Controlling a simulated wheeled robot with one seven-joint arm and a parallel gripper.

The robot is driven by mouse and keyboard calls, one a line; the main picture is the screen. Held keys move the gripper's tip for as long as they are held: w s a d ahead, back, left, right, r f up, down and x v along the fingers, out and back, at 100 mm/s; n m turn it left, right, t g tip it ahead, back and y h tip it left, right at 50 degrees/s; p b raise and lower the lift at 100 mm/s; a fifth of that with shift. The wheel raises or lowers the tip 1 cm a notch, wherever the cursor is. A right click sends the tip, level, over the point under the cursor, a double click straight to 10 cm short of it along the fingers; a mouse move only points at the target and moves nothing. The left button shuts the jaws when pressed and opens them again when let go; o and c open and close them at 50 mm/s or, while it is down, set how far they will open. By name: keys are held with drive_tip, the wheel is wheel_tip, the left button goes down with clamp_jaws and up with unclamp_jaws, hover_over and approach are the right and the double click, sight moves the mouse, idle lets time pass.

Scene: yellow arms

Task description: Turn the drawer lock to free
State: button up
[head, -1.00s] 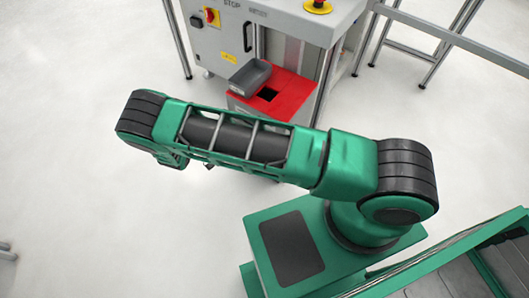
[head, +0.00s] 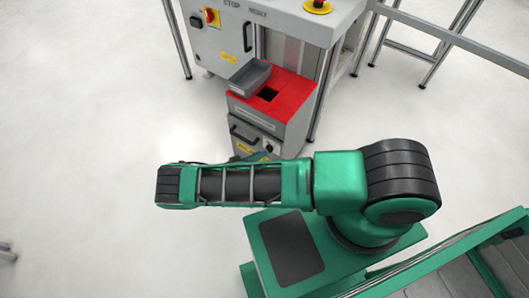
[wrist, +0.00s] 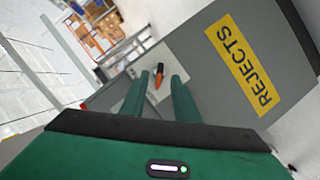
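The drawer lock is a small orange and black knob (wrist: 158,79) on a pale plate (wrist: 194,62) in the wrist view. Its orange end points down in that picture. The plate is on the grey drawer front beside the yellow REJECTS label (wrist: 238,64). In the head view the lock (head: 268,147) is small, low on the front of the grey drawer cabinet (head: 262,128). My gripper (wrist: 161,75) is open, its two green fingers apart with the knob showing between their tips. I cannot tell how far the tips are from it. My arm hides most of the gripper in the head view.
A grey machine (head: 225,45) with a red switch stands behind. Open floor (head: 90,130) lies left. Shelves with boxes (wrist: 95,25) are far off in the wrist view.

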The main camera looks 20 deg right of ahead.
sight(270, 148)
drive_tip(key=shift+x, duration=2.45)
